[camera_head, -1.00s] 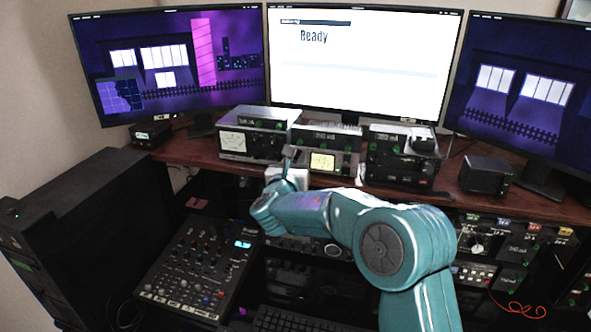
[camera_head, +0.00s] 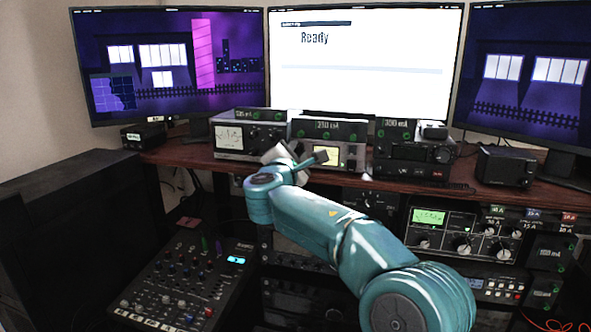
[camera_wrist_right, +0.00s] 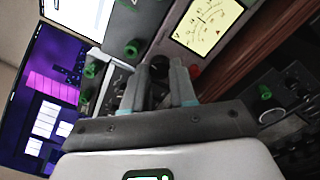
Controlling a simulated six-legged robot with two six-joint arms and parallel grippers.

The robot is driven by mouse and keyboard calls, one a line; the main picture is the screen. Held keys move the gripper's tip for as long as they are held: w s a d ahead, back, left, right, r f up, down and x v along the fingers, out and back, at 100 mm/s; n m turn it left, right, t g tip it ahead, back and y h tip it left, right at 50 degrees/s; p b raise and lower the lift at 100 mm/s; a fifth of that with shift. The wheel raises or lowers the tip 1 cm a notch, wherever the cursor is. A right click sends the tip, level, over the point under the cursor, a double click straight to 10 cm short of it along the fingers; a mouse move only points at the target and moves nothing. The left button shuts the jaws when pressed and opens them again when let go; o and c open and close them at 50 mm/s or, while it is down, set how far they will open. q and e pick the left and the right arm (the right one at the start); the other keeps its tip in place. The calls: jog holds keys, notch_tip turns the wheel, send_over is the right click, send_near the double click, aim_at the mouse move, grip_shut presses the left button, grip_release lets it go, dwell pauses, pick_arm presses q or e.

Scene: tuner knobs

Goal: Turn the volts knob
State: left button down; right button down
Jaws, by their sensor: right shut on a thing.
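A grey unit with a small lit yellow meter (camera_head: 328,155) stands on the middle of the desk under the centre screen. My right gripper (camera_head: 316,159) is at its front, just left of the meter. In the right wrist view its fingers (camera_wrist_right: 160,85) are shut on a dark knob (camera_wrist_right: 159,64) on the panel, beside the yellow meter (camera_wrist_right: 207,22). The fingers hide part of the knob, and I cannot read any label on it. My left gripper is not in view.
A meter unit (camera_head: 247,138) stands to the left and a dark unit (camera_head: 411,152) to the right. A red knob or post (camera_wrist_right: 195,71) is close beside the fingers. A mixer (camera_head: 185,285) sits lower left, and racked instruments fill the lower right.

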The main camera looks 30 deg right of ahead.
jog(key=m+b, duration=0.2)
jog(key=m, duration=0.1)
jog(key=shift+f, duration=0.3)
jog(key=m+b, duration=0.2)
jog(key=m, duration=0.1)
jog(key=m+b, duration=0.1)
jog(key=m, duration=0.2)
jog(key=shift+r+b, duration=0.15)
jog(key=shift+b, duration=0.2)
jog(key=shift+m+g+h+b, duration=0.3)
jog(key=shift+m+b, duration=0.1)
jog(key=shift+m, duration=1.5)
jog(key=c, duration=0.9)
grip_release()
jog(key=shift+r, duration=0.1)
jog(key=shift+r, duration=0.1)
